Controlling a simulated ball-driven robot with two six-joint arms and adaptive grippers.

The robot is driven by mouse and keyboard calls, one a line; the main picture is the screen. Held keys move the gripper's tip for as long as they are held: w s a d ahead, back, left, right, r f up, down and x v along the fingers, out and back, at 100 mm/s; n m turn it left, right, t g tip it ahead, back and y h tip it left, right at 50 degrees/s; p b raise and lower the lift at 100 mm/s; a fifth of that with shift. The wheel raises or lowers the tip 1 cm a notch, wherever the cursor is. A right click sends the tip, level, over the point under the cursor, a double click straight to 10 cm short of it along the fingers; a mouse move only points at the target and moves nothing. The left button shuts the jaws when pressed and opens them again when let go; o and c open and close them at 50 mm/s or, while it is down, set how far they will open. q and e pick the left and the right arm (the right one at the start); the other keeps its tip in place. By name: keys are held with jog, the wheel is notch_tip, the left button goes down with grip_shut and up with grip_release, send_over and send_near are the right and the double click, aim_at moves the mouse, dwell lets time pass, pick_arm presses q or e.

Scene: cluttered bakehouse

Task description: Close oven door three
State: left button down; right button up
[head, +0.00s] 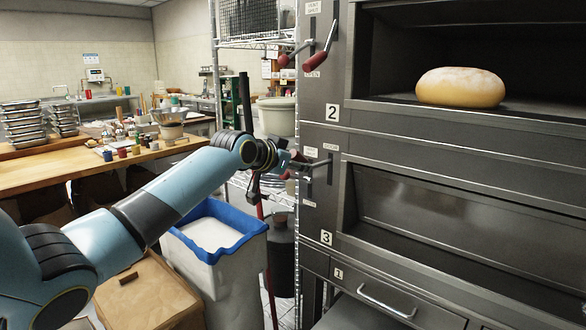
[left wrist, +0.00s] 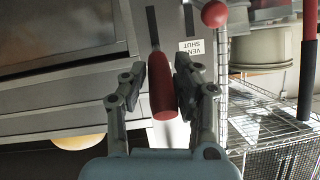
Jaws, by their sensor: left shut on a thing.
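Oven door three (head: 460,218) is the dark steel panel of the lower deck, beside the label 3 (head: 326,238). The panel spans most of its opening; I cannot tell if it is fully shut. My left gripper (head: 296,162) is at the lever on the left side of this deck. In the left wrist view the red lever grip (left wrist: 162,88) stands between the fingers of my left gripper (left wrist: 159,85), which are shut on it. In the head view the arm and gripper mostly hide this grip. My right gripper is in neither view.
Deck two (head: 332,114) above is open with a round loaf (head: 460,87) inside. Its red-gripped lever (head: 322,48) sticks out above my gripper. A blue-rimmed bin (head: 212,256), wire rack (head: 225,180) and wooden worktable (head: 60,164) stand left of the oven.

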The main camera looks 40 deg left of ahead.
pick_arm(q)
jog(key=shift+w+a+r, duration=0.1)
jog(key=shift+w+r, duration=0.05)
jog(key=shift+r, duration=0.4)
jog(key=shift+w+r, duration=0.15)
jog(key=shift+r, duration=0.4)
jog(key=c, duration=1.4)
grip_release()
jog(key=o, duration=0.4)
jog(key=shift+f, duration=0.3)
jog(key=shift+s, duration=0.1)
jog(key=v, duration=1.1)
jog(key=shift+s, duration=0.4)
